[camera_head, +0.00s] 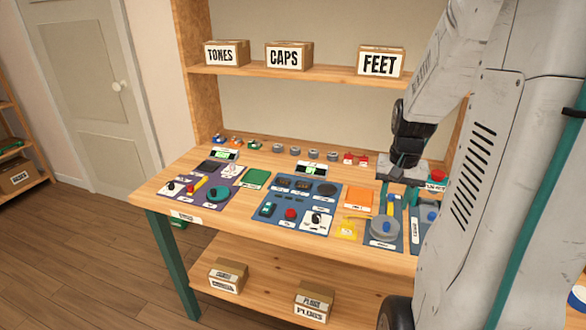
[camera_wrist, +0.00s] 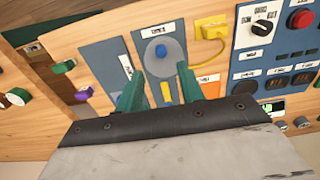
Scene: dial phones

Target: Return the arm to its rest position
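My gripper (camera_wrist: 160,72) shows in the wrist view as two green fingers set apart, with empty space between them. Past the fingertips lies a blue panel with a grey disc (camera_wrist: 172,66), a blue knob (camera_wrist: 161,50) and a yellow piece (camera_wrist: 166,93). In the head view my gripper (camera_head: 399,187) hangs from the arm, pointing down above the right part of the workbench. The same grey disc (camera_head: 383,230) is below and in front of it there. The fingertips are small in the head view, and nothing is seen held.
The workbench (camera_head: 165,188) carries several panels with knobs and buttons. Small parts line its back edge. A shelf (camera_head: 330,74) behind holds boxes marked TONES (camera_head: 221,56), CAPS (camera_head: 284,57) and FEET (camera_head: 380,64). A red button (camera_head: 437,175) is close right of my gripper. Floor at left is clear.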

